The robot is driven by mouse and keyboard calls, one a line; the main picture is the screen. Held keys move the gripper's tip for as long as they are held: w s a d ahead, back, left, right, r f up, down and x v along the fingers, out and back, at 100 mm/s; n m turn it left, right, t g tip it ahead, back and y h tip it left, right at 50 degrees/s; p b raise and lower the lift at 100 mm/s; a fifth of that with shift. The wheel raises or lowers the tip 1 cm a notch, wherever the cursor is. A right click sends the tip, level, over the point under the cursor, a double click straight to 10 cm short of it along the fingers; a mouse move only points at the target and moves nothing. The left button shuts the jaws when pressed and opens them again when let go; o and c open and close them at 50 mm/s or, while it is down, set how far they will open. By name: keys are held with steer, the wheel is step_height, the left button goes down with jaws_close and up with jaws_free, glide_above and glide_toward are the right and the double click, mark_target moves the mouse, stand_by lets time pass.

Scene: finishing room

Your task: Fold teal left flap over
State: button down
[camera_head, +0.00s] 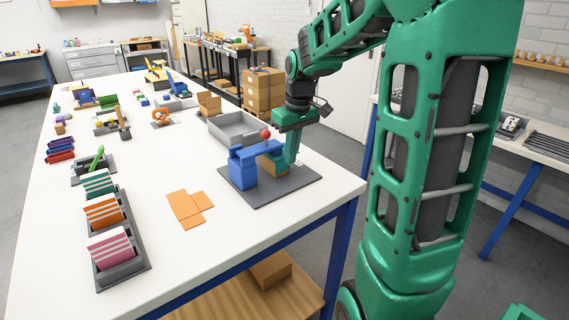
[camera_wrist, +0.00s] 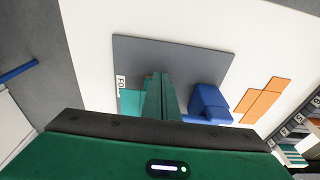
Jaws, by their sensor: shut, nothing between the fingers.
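A grey fixture board (camera_head: 287,190) lies near the table's front right corner; it also shows in the wrist view (camera_wrist: 185,55). A brown carton (camera_head: 272,163) stands on it, beside a blue fixture (camera_head: 243,172) with an arm and a red knob (camera_head: 266,134). In the wrist view the blue fixture (camera_wrist: 210,101) is right of my fingers. A teal panel, likely the flap (camera_wrist: 130,103), shows left of my fingers there, partly hidden by them. My gripper (camera_head: 288,163) is shut and empty, pointing down at the carton's right side. I cannot tell whether it touches the flap.
A flat orange blank (camera_head: 187,207) lies left of the board. A grey tray (camera_head: 240,129) stands behind it. Grey racks with striped cards (camera_head: 110,249) line the left side. Brown boxes (camera_head: 264,88) are stacked beyond the table. White tabletop between racks and board is mostly free.

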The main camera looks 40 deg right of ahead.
steer(key=shift+r, duration=2.2)
steer(key=s+a+f+m+g, duration=0.1)
steer(key=s+f+m, duration=0.2)
steer(key=s, duration=1.1)
steer(key=s+a+f+m+g, duration=0.1)
steer(key=s+a+f+m, duration=0.1)
steer(key=s, duration=1.1)
step_height(320, 180, down, 3)
steer(key=shift+s+r+m, duration=0.15)
steer(key=shift+s+m, duration=0.25)
steer(key=shift+m, duration=0.5)
steer(key=shift+w+f, duration=0.25)
steer(key=shift+w, duration=0.4)
